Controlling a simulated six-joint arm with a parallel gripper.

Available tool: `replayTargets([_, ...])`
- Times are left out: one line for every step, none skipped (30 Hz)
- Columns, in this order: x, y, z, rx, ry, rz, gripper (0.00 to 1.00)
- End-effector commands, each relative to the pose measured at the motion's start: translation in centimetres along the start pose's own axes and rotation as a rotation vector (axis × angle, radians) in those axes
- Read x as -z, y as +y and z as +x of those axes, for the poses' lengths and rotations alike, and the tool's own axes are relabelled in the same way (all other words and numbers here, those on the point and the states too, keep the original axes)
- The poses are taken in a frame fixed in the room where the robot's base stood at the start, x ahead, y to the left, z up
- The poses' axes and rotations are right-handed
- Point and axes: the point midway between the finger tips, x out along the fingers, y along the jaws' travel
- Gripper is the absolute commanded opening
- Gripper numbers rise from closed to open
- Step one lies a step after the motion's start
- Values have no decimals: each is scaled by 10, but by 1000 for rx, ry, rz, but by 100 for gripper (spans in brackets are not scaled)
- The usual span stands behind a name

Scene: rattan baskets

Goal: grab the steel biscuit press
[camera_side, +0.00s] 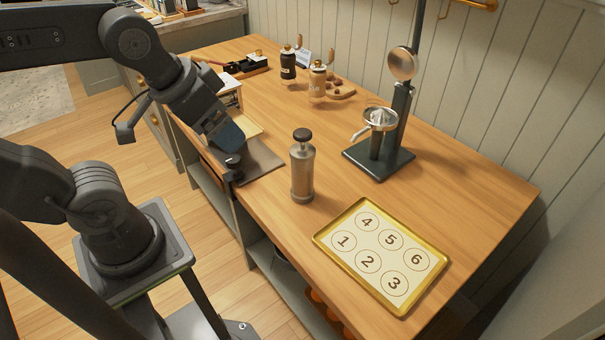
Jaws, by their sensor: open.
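The steel biscuit press (302,172) stands upright on the wooden counter, a grey metal cylinder with a black knob on top. It is near the counter's front edge, left of the gold tray (322,246), which has circles numbered 1 to 6. My gripper (229,142) points down from the upper left, over the brown mat (262,158) at the counter's front edge. It is open, to the left of the press and apart from it. Its fingertips are small and dark here, so their detail is hard to make out.
A tall dark lever juicer (397,103) stands behind the press to the right. A black clamp-like part (233,172) is at the front edge. Bare counter surrounds the press.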

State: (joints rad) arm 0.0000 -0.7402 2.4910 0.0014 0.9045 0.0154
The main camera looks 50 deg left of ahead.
Motion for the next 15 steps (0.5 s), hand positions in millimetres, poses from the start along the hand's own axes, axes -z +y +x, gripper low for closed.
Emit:
replayTargets([5, 0, 0, 2, -12, 28, 88])
replayTargets([9, -1, 0, 3, -24, 54, 88])
replayTargets([16, -1, 1, 4, -43, 101, 88])
replayTargets([22, -2, 1, 5, -60, 146, 88])
replayTargets([29, -3, 2, 5, -80, 196, 88])
replayTargets([40, -4, 4, 3, -109, 271, 88])
replayTargets([48, -4, 6, 0, -135, 332, 88])
replayTargets([57, -5, 9, -5, -158, 395, 88])
replayTargets([68, -6, 13, -12, -191, 480, 88])
replayTargets([77, -8, 17, -20, -216, 543, 88])
replayTargets([85, -8, 21, -29, -240, 606, 88])
replayTargets([96, -10, 27, -44, -272, 691, 88])
replayTargets([103, -10, 32, -57, -297, 753, 88])
replayTargets([111, -11, 38, -70, -319, 815, 88])
replayTargets([121, -13, 46, -90, -350, 894, 88])
